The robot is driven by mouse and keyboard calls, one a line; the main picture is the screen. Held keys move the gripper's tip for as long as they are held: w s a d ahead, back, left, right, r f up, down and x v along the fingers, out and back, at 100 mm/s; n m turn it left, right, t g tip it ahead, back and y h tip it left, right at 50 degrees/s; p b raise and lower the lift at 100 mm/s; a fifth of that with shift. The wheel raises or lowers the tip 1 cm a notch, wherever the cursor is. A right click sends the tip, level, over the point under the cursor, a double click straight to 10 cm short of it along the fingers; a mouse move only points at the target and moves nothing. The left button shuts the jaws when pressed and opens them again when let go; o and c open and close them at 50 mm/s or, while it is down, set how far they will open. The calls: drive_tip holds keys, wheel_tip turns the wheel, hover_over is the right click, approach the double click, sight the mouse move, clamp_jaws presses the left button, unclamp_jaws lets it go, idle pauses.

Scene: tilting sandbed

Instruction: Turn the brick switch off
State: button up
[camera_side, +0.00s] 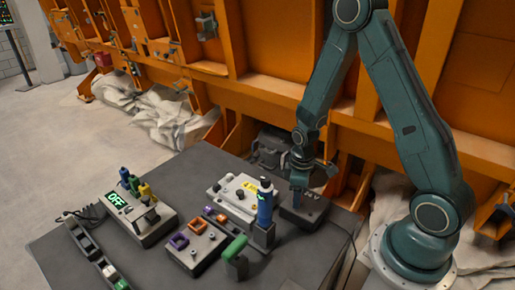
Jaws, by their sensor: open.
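A grey-white switch box (155,232) sits at the left of the dark table. Its small display (117,201) reads OFF in green. A dark switch part (146,218) shows on its top, too small to tell its position. Blue, green and yellow pieces (134,184) stand at its back edge. I cannot tell for sure which part is the brick switch. My gripper (298,185) is open and points down above a dark box (305,212) at the table's right, well apart from the OFF box. Whether its fingertips touch the dark box is unclear.
Between them are a box with purple and orange rings (195,248), a white box with a yellow label (232,194), a blue upright cylinder (265,204) and a green-handled piece (234,249). A dark narrow tray (88,245) lies front left. Orange framework (280,55) stands behind the table.

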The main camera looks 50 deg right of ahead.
drive_tip(key=shift+r, duration=0.15)
wheel_tip(320, 180, up, 14)
drive_tip(key=shift+f, duration=0.25)
idle(0.6)
drive_tip(key=shift+r, duration=0.1)
drive_tip(key=s+a+r+m+t, duration=0.2)
drive_tip(key=s+a+r, duration=0.2)
drive_tip(key=s+r, duration=0.3)
drive_tip(key=s+a+r+m+t, duration=0.2)
drive_tip(key=s+a+r+t, duration=0.1)
drive_tip(key=s+r, duration=0.4)
wheel_tip(320, 180, up, 2)
drive_tip(key=shift+a+r+m+t, duration=0.25)
drive_tip(key=shift+a+m+t, duration=0.05)
drive_tip(key=shift+a, duration=0.45)
